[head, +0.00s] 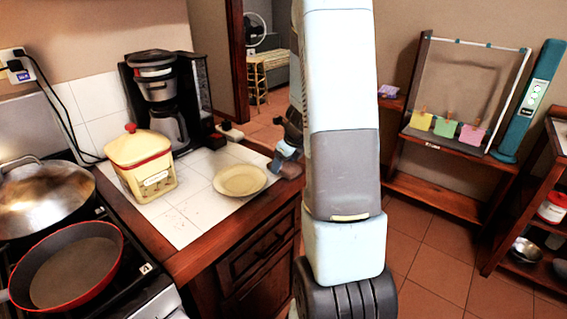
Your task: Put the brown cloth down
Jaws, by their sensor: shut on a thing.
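My gripper (287,152) is small in the head view, just left of my arm, at the right edge of the tiled counter (188,228). It is partly hidden by my arm. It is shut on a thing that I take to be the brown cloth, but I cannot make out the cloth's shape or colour. A grey-blue part at the gripper's lower end is close to the counter edge, right of the yellow plate (240,180). I cannot tell whether it touches the counter.
A red pan (72,268) and a lidded pot (40,195) sit on the stove at left. Tiles in front of the plate are clear. A wooden rack (440,190) stands at right.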

